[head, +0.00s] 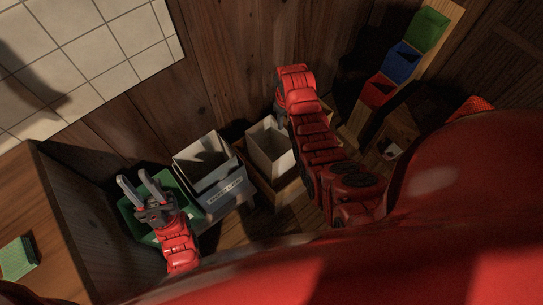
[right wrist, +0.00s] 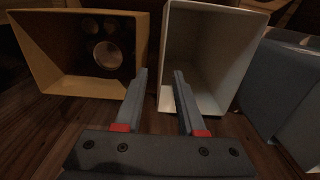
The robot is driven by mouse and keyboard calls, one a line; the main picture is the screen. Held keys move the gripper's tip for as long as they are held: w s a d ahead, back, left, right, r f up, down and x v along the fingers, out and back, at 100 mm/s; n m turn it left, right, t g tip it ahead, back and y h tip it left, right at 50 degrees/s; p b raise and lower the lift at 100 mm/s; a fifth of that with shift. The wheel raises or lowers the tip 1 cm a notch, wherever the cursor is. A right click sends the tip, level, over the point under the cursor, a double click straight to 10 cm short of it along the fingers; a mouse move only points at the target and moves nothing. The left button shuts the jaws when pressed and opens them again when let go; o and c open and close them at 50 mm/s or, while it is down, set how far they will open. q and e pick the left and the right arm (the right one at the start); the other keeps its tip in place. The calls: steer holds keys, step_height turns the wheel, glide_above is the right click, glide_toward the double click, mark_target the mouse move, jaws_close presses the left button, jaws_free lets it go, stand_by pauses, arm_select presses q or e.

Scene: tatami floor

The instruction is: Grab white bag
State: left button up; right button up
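The white bag (head: 268,150) looks like a white, open-topped, box-shaped container standing in the middle of the head view. In the right wrist view the white bag (right wrist: 207,57) shows its open mouth and pale inside. My right gripper (right wrist: 160,73) is open, its two fingers apart, with the bag's left wall edge lined up between the tips; I cannot tell whether they touch it. In the head view the right gripper is mostly hidden by my red right arm. My left gripper (head: 138,181) is open and empty, above a green bin (head: 133,226).
A grey labelled bin (head: 226,196) stands left of the bag. A tan box (right wrist: 31,58) with round shapes inside is beside it in the wrist view, and a blue-grey box (right wrist: 285,90) is at right. Coloured bins (head: 403,57) line the wall at upper right.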

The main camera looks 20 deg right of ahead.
steer(key=shift+s+a+f, duration=0.1)
steer(key=shift+s+f, duration=0.05)
steer(key=shift+f, duration=2.8)
jaws_close()
